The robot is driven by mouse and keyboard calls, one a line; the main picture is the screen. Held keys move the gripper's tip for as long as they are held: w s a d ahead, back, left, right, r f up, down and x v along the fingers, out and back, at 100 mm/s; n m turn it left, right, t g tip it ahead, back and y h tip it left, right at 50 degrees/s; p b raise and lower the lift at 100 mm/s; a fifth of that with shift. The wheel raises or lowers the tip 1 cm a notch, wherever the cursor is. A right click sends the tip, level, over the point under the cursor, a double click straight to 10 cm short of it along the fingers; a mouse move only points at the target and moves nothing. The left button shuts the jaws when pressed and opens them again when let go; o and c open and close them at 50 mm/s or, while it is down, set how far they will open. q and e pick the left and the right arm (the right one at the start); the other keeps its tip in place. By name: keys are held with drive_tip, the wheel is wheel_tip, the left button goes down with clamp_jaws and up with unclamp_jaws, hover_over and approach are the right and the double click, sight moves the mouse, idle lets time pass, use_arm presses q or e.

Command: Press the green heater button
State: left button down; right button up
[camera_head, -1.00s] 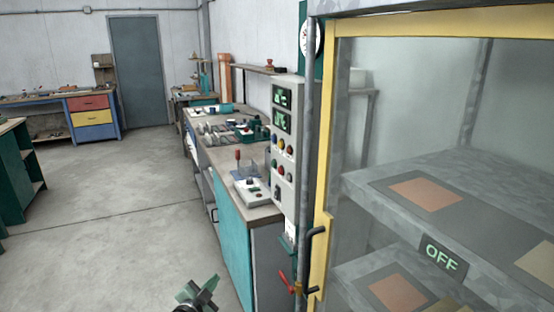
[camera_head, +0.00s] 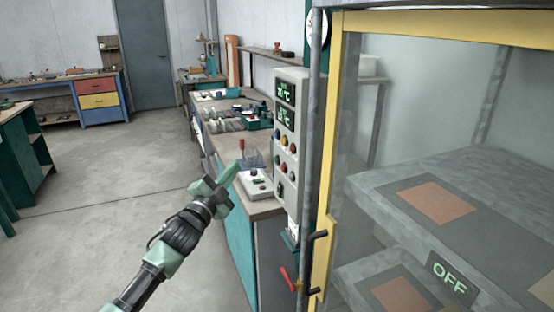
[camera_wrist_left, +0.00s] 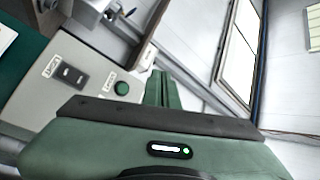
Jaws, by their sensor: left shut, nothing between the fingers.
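A round green button (camera_wrist_left: 122,88) with a small label beside it sits on a light grey panel in the left wrist view. A black rocker switch (camera_wrist_left: 70,75) is to its left. In the head view the grey control panel (camera_head: 304,100) carries two green displays and several coloured buttons, too small to tell which is the heater one. My left gripper (camera_head: 229,174) is shut and empty, raised in front of the bench and left of the panel. Its closed fingers (camera_wrist_left: 160,88) appear just right of the green button in the wrist view; I cannot tell the gap in depth. My right gripper is not in view.
A yellow-framed glass cabinet (camera_head: 328,130) with an "OFF" sign (camera_head: 452,280) fills the right. A white box (camera_head: 254,186) stands on the workbench (camera_head: 262,208) near the panel. A red-handled valve (camera_head: 287,278) is below. Open floor (camera_head: 100,190) lies left.

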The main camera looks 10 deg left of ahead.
sight(277, 160)
use_arm(q)
drive_tip(key=w+d+b, duration=0.3)
drive_tip(key=w+d, duration=0.2)
drive_tip(key=d, duration=0.2)
drive_tip(key=shift+d, duration=0.15)
idle(0.4)
drive_tip(key=shift+d, duration=0.1)
idle(1.9)
drive_tip(key=shift+w+d, duration=0.2)
drive_tip(key=shift+d, duration=0.05)
drive_tip(key=shift+w+d+b, duration=0.2)
drive_tip(key=shift+d+b, duration=0.15)
drive_tip(key=shift+b, duration=0.1)
idle(0.6)
drive_tip(key=shift+s+a, duration=0.1)
drive_tip(key=shift+a, duration=0.05)
idle(0.3)
drive_tip(key=shift+s+a+p, duration=0.4)
drive_tip(key=shift+a+p, duration=0.1)
drive_tip(key=shift+p, duration=0.05)
